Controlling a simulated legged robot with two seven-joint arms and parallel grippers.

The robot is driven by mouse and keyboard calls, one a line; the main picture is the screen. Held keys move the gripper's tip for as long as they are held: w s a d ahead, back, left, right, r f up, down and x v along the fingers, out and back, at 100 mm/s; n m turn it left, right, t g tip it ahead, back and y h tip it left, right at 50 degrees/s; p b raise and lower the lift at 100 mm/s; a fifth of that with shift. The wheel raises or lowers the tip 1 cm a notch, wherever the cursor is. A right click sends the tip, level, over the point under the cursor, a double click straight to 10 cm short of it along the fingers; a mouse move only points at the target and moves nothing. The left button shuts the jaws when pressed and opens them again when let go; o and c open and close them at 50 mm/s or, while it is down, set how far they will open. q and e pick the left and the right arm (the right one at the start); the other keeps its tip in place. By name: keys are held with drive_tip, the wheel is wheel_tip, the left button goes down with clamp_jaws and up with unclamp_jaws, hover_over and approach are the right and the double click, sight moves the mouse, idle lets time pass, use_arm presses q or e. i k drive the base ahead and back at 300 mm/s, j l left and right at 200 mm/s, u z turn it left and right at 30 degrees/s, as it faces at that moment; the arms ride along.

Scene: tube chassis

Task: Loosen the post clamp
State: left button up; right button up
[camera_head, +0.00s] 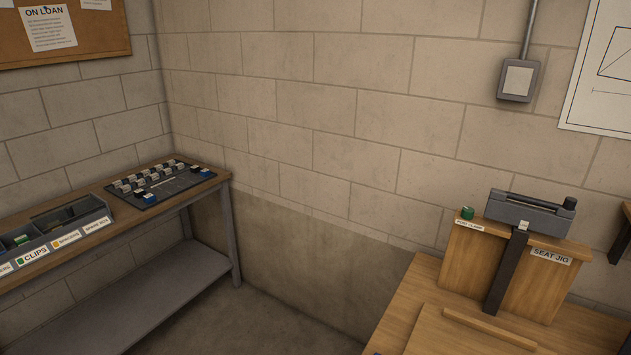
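A wooden seat jig (522,285) stands on the bench at the right, with a "SEAT JIG" label on its front. A small green knob (467,213) sits on its top left, above a white label (470,225) that seems to read "POST CLAMP". A dark post (507,272) leans against the jig's front, its top near a small light block. A grey long body (528,212) with a dark round end lies across the jig's top. I cannot tell how tight the clamp is. Neither of my grippers shows in the head view.
The wooden bench (410,305) has a raised board and a strip in front of the jig. At the left, a side table (215,176) holds a dark tray (128,205) of small parts and a labelled bin rack (100,213). Bare floor lies between.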

sight(467, 212)
drive_tip(key=i+j+u, duration=0.2)
drive_tip(key=u, duration=0.2)
drive_tip(key=i+j+u, duration=0.15)
drive_tip(key=i+u, duration=0.6)
drive_tip(key=i+z, duration=0.35)
drive_tip(key=i+j+z, duration=0.2)
drive_tip(key=i+z, duration=0.2)
drive_tip(key=i, duration=0.2)
